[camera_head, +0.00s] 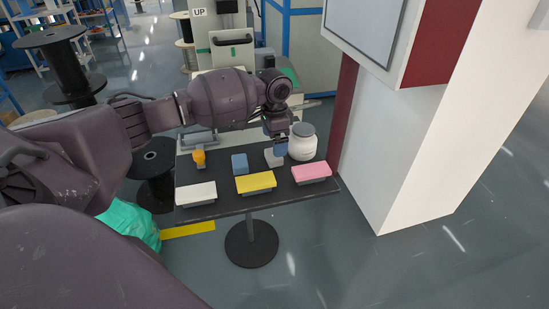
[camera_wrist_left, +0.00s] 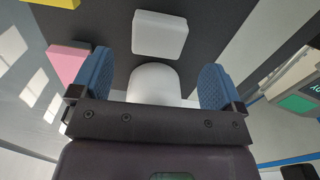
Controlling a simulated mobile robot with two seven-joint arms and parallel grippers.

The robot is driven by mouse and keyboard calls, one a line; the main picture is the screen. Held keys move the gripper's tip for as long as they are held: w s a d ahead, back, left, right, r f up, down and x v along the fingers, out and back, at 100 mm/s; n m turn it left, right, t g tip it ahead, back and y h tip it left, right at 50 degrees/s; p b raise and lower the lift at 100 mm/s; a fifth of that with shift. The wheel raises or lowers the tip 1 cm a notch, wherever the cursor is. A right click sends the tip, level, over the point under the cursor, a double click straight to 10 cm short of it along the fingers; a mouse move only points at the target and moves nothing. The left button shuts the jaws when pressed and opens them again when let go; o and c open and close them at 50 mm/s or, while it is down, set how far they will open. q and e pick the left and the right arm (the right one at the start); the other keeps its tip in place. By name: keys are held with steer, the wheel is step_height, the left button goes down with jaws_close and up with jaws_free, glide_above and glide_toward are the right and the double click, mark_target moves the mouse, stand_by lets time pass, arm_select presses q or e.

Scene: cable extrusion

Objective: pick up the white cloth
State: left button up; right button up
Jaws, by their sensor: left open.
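A white cloth-like slab (camera_head: 196,193) lies at the front left of the dark table, left of a yellow slab (camera_head: 256,183) and a pink slab (camera_head: 311,172). Another white piece (camera_head: 273,158) lies farther back, just under my left gripper (camera_head: 275,143) and partly hidden by it. In the left wrist view, a flat white piece with rounded corners (camera_wrist_left: 160,34) lies ahead of the fingertips. My left gripper (camera_wrist_left: 158,85) is open, its blue fingers wide apart. A rounded white thing (camera_wrist_left: 154,84) shows between them; I cannot tell whether it touches. My right gripper is not in view.
A white jar with a grey lid (camera_head: 302,142) stands close beside my left gripper. A blue block (camera_head: 240,164) and an orange object (camera_head: 199,158) stand on the table (camera_head: 225,201). A white and red cabinet (camera_head: 420,130) rises at the right. The table's front is clear above the slabs.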

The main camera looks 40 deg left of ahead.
arm_select(q)
steer(key=f, duration=0.5)
steer(key=shift+s+f+b, duration=0.2)
steer(key=shift+f+b, duration=0.15)
steer(key=shift+b, duration=0.05)
steer(key=shift+r, duration=0.1)
steer(key=shift+c, duration=0.7)
steer(key=c, duration=0.8)
steer(key=shift+c, duration=0.2)
steer(key=shift+r, duration=0.1)
